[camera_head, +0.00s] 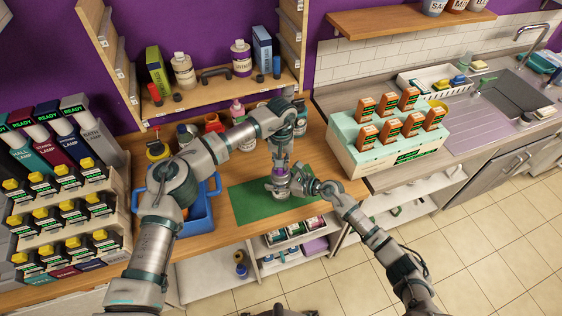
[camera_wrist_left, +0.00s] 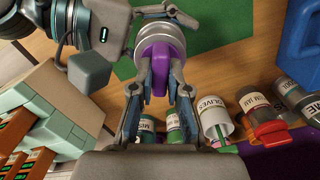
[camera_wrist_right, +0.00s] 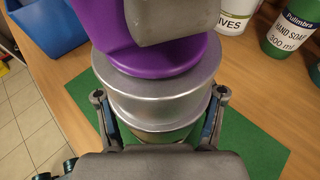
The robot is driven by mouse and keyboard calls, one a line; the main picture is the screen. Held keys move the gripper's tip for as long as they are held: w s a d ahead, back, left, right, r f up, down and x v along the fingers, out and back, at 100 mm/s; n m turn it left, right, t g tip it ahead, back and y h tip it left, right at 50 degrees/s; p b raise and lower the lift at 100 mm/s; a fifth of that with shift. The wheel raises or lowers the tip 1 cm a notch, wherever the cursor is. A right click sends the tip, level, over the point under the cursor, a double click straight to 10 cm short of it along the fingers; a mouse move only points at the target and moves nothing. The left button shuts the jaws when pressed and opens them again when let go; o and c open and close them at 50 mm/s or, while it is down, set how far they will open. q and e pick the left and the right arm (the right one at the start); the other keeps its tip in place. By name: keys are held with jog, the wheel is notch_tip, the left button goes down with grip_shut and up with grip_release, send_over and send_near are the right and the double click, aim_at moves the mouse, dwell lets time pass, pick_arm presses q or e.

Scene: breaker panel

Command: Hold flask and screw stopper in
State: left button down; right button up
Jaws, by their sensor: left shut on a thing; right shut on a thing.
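The silver flask (camera_head: 282,193) stands upright over the green mat (camera_head: 240,203) on the wooden counter. Its metal body (camera_wrist_right: 160,95) fills the middle of the right wrist view. My right gripper (camera_head: 292,186) is shut around the body from the side, one finger on each side. The purple stopper (camera_head: 281,172) is on top of the flask; it also shows in the left wrist view (camera_wrist_left: 155,55). My left gripper (camera_wrist_left: 155,78) comes from above and is shut on the stopper. The joint between stopper and flask is partly hidden, so its tightness cannot be told.
A blue crate (camera_head: 198,222) stands left of the mat. Bottles and jars (camera_wrist_left: 215,120) line the counter's back below a wooden shelf (camera_head: 215,100). A pale green rack with orange boxes (camera_head: 360,158) stands to the right. Bare mat lies left of the flask.

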pick_arm(q)
jog(key=m, duration=0.6)
jog(key=shift+s+d, duration=0.1)
jog(key=c, duration=1.1)
grip_release()
jog(key=shift+o, duration=0.2)
notch_tip(320, 180, up, 12)
jog(key=shift+w+d, duration=0.2)
jog(key=shift+w, duration=0.1)
pick_arm(e)
jog(key=o, duration=1.4)
jog(key=shift+c, duration=0.2)
